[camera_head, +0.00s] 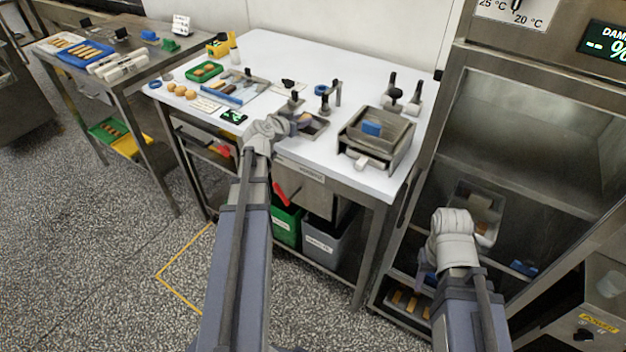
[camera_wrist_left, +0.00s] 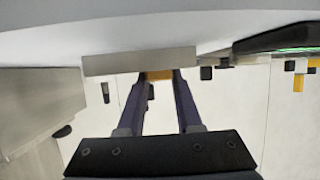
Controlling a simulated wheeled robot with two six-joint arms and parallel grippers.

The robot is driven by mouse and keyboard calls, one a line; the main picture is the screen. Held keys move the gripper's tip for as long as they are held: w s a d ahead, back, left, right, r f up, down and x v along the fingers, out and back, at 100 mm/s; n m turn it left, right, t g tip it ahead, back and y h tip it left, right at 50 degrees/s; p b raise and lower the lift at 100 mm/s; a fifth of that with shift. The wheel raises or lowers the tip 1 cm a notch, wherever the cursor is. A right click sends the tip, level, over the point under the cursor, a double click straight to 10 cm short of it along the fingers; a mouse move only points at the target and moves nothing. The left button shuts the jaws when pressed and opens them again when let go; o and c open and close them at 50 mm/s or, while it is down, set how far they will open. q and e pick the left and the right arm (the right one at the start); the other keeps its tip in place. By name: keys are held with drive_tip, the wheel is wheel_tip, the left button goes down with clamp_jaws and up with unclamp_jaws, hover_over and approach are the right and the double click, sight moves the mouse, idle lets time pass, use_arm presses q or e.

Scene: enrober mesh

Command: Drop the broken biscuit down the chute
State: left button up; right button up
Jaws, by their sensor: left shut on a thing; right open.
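My left gripper (camera_head: 298,118) is over the white table, beside a small metal tray-like opening (camera_head: 314,127); I cannot tell whether this is the chute. In the left wrist view my left gripper (camera_wrist_left: 160,78) is shut on a small orange-brown piece (camera_wrist_left: 159,75), likely the broken biscuit. A grey bar (camera_wrist_left: 140,62) partly hides that piece. The head view does not show the piece clearly. My right gripper (camera_head: 428,278) is low in front of the steel cabinet, mostly hidden by its own wrist, away from the table.
A steel box (camera_head: 376,140) with a blue block stands at the table's right. Round biscuits (camera_head: 177,89), a green tray (camera_head: 204,71) and a blue tray (camera_head: 240,92) lie at the left. A green bin (camera_head: 286,226) and a grey bin (camera_head: 323,241) stand under the table.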

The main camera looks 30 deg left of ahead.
use_arm(q)
drive_tip(key=o, duration=1)
drive_tip(key=shift+c, duration=0.2)
drive_tip(key=shift+o, duration=0.5)
drive_tip(key=shift+r, duration=0.1)
drive_tip(key=shift+a, duration=0.15)
drive_tip(key=shift+s+r+p, duration=0.2)
drive_tip(key=shift+s+p, duration=0.1)
drive_tip(key=shift+s, duration=0.2)
drive_tip(key=p+v, duration=0.1)
drive_tip(key=v, duration=0.3)
drive_tip(key=p+v, duration=0.1)
drive_tip(key=v, duration=0.1)
drive_tip(key=shift+s+d+r+p, duration=0.2)
drive_tip(key=shift+s+d+p, duration=0.1)
drive_tip(key=shift+s, duration=0.05)
drive_tip(key=shift+f, duration=0.1)
